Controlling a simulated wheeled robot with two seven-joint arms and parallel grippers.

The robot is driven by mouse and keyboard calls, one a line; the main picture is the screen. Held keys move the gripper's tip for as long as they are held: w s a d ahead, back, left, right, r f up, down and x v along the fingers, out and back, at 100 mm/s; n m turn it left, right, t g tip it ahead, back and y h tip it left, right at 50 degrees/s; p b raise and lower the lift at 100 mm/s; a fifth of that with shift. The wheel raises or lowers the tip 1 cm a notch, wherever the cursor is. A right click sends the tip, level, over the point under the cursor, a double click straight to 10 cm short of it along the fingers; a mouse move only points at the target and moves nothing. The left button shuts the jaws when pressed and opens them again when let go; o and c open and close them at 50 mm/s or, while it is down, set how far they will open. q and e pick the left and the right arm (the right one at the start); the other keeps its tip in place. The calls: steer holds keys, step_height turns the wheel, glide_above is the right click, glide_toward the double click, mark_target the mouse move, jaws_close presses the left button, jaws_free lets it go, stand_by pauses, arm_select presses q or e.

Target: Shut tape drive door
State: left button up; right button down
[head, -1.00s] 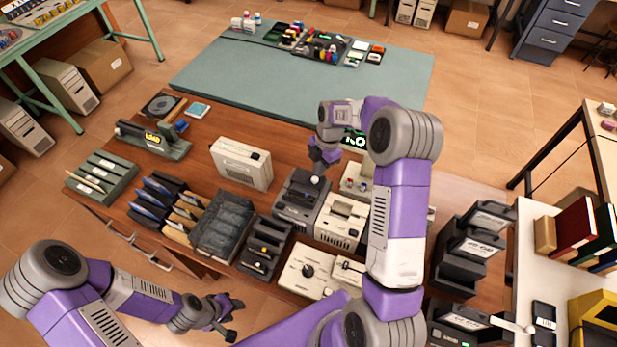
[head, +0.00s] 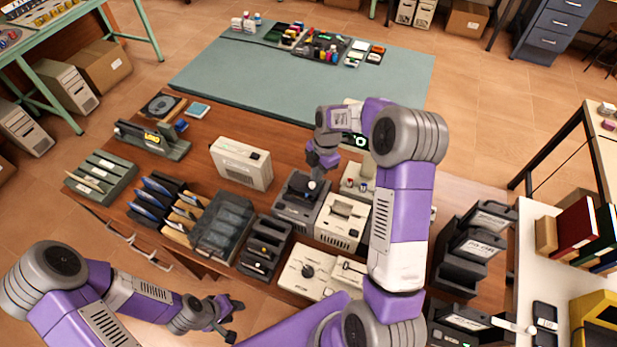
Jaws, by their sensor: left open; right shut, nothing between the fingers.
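A dark grey desktop unit (head: 293,212), which looks like the tape drive, sits on the wooden table in the head view. My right gripper (head: 315,186) is shut and empty, pointing down at the unit's upper right part. Its tips overlap the unit in the picture; I cannot tell whether they touch it. The door is partly hidden and too small to tell its angle. My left gripper (head: 229,320) is open and empty, low in front of the table's front edge, well away from the unit.
A cream machine (head: 342,222) stands close on the unit's right and a beige box (head: 241,163) behind left. A black rack (head: 264,247) and a cream unit with a knob (head: 306,272) stand in front. The green mat (head: 240,80) is mostly clear.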

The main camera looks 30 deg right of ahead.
steer(key=shift+s+a+b, duration=0.3)
steer(key=shift+s+a, duration=0.6)
steer(key=shift+a, duration=0.2)
stand_by(0.3)
steer(key=shift+w+d, duration=0.2)
stand_by(0.5)
steer(key=shift+r+p, duration=2.45)
steer(key=shift+r, duration=1.15)
steer(key=shift+f, duration=0.1)
